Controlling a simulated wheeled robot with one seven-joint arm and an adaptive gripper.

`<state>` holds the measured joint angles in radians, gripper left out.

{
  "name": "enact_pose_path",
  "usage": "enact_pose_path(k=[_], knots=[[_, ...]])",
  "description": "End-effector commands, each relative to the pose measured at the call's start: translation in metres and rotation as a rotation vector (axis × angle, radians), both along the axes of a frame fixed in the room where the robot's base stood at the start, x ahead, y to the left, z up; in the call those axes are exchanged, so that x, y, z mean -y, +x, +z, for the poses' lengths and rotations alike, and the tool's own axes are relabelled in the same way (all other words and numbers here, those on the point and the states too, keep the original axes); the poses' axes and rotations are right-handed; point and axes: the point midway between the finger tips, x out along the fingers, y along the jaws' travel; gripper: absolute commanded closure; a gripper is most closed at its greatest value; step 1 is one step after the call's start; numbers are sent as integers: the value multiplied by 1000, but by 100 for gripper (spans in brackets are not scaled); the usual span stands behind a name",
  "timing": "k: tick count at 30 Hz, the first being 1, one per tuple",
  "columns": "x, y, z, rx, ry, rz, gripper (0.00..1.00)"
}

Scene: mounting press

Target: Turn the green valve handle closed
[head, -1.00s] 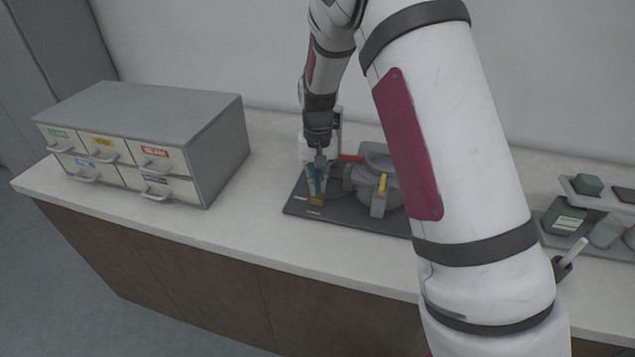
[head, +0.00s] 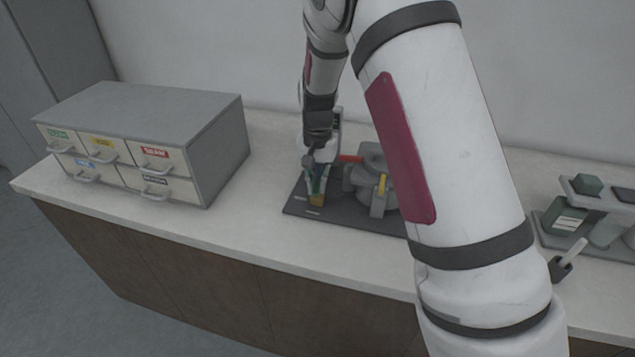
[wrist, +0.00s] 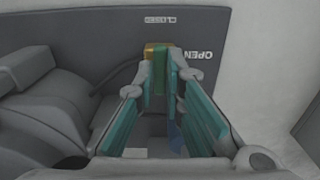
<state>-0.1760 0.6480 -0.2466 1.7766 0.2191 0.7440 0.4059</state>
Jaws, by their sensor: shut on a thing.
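The valve handle (wrist: 159,66) shows in the wrist view as a narrow green strip with orange-brown at its end. It points up the picture, between the white words CLOSED (wrist: 160,20) and OPEN (wrist: 200,54) on the dark base plate. My gripper (wrist: 161,80) is shut on the handle, with one teal-padded finger on each side. In the head view my gripper (head: 316,187) reaches down to the left part of the plate, and the handle's orange end (head: 317,200) shows below it. The handle's pivot is hidden.
The grey press (head: 374,180) with a red bar and a yellow part stands right of my gripper on the base plate (head: 330,217). A drawer cabinet (head: 170,105) stands at left. A rack with containers (head: 566,217) is at right. Bare counter lies left of the plate.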

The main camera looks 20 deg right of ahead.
Motion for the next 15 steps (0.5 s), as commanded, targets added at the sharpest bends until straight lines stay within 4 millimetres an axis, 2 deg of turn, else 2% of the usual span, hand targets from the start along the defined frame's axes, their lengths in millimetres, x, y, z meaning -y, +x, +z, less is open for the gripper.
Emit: enact_pose_path(k=[4,5,7,15], knots=[[0,1,1,2,0,1,100],[0,1,1,2,0,1,86],[0,1,1,2,0,1,70],[0,0,0,1,0,1,70]])
